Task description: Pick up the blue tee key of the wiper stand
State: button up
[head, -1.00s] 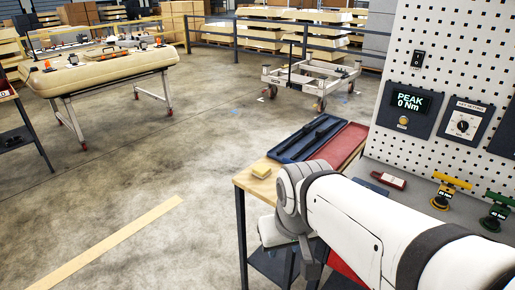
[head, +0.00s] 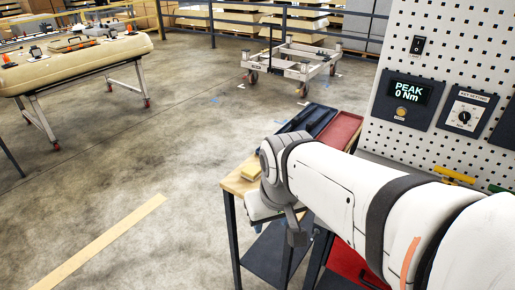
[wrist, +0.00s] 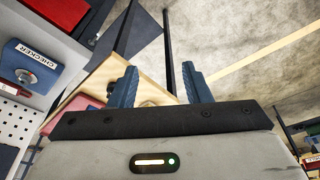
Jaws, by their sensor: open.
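No blue tee key can be made out in either view. In the head view my white arm covers most of the wiper stand area. The top of a yellow tee key (head: 455,175) shows above the arm at the right, with a sliver of green (head: 499,190) beside it. My gripper (wrist: 162,75) is open in the wrist view, its two blue fingers apart with nothing held between them. Behind the fingers are a wooden bench top (wrist: 147,92), dark bench legs and the floor. In the head view the fingertips are hidden.
A white perforated panel (head: 455,60) with a PEAK display (head: 407,93) stands at right. A blue CHECKER box (wrist: 28,67) is left in the wrist view.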

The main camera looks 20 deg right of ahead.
jog(key=w+d+r+n+g+p, duration=0.15)
jog(key=w+d, duration=0.25)
jog(key=w, duration=0.4)
jog(key=w+d+n+p, duration=0.1)
jog(key=w+d+n, duration=0.15)
jog(key=w, duration=0.45)
jog(key=w+d+f+n, duration=0.1)
jog(key=w+d+f, duration=0.1)
jog(key=w+d, duration=0.1)
jog(key=w+d+f+n+g, duration=0.1)
jog(key=w+d+f, duration=0.1)
jog(key=w+d, duration=0.1)
jog(key=w+d+f+n, duration=0.1)
jog(key=w+d+f, duration=0.1)
jog(key=w+d, duration=0.1)
jog(key=shift+w+f+p, duration=0.2)
jog(key=shift+w+p, duration=0.2)
jog(key=shift+w, duration=0.3)
jog(key=shift+w+d+f, duration=0.1)
jog(key=shift+f, duration=0.25)
jog(key=f, duration=0.2)
jog(key=f+p, duration=0.1)
jog(key=f, duration=0.1)
jog(key=d+f+p, duration=0.1)
jog(key=f, duration=0.1)
jog(key=shift+s+f, duration=0.1)
jog(key=shift+s, duration=0.15)
jog(key=shift+a+f, duration=0.1)
jog(key=shift+f, duration=0.4)
grip_shut()
